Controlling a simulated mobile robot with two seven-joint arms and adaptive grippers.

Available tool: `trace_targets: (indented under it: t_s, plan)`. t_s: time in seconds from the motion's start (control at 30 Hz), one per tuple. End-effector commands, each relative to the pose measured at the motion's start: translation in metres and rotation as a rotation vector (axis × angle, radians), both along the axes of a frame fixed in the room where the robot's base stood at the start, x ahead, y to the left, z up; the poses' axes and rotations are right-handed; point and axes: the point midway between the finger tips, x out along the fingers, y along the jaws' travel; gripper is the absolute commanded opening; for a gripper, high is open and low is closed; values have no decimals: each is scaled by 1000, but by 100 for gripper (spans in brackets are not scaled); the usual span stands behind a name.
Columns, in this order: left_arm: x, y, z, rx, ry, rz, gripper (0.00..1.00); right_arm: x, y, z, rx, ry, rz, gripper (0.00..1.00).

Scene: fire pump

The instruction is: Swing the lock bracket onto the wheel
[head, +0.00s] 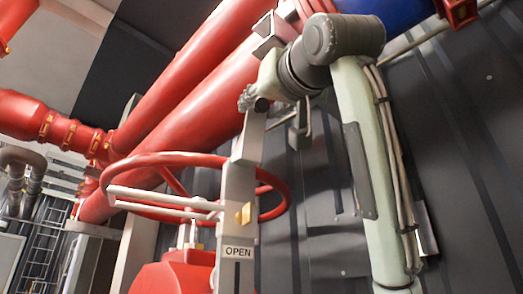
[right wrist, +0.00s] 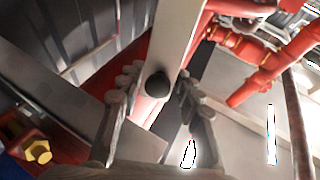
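The red handwheel (head: 278,183) stands at the middle left in the head view. The lock bracket (head: 165,198) is a pale grey fork whose two prongs reach left from the upright grey post (head: 236,190) across the wheel. I cannot tell whether the prongs enclose the rim. A grey bar (head: 250,135) with a black knob (right wrist: 158,84) rises above the post. My right gripper (head: 256,99) is at the top of this bar. In the right wrist view its fingers (right wrist: 157,88) are apart, on either side of the knob, with visible gaps. My left gripper is out of view.
Thick red pipes (head: 190,95) run diagonally behind the wheel. A dark ribbed wall (head: 455,130) stands at the right. The post carries an OPEN label (head: 238,252) and a yellow piece (head: 243,215). A red housing (head: 170,274) sits below the wheel.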

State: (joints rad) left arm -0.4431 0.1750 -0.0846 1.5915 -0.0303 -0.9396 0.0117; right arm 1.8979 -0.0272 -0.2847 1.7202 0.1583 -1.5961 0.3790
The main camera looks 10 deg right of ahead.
Motion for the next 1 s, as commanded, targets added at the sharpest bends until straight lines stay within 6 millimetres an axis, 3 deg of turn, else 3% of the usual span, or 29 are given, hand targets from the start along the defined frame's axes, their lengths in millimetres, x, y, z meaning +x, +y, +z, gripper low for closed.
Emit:
trace_targets:
  t_s: [0.03,0.17,0.47,0.8,1.0]
  plan:
    - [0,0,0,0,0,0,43,0,-1,0,1,0,-2,16]
    - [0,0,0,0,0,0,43,0,-1,0,1,0,-3,0]
    - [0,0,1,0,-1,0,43,3,-1,4,-6,24,-5,0]
    - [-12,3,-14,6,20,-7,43,21,5,28,-85,269,-7,0]
    - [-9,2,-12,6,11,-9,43,28,7,33,-111,341,-6,0]
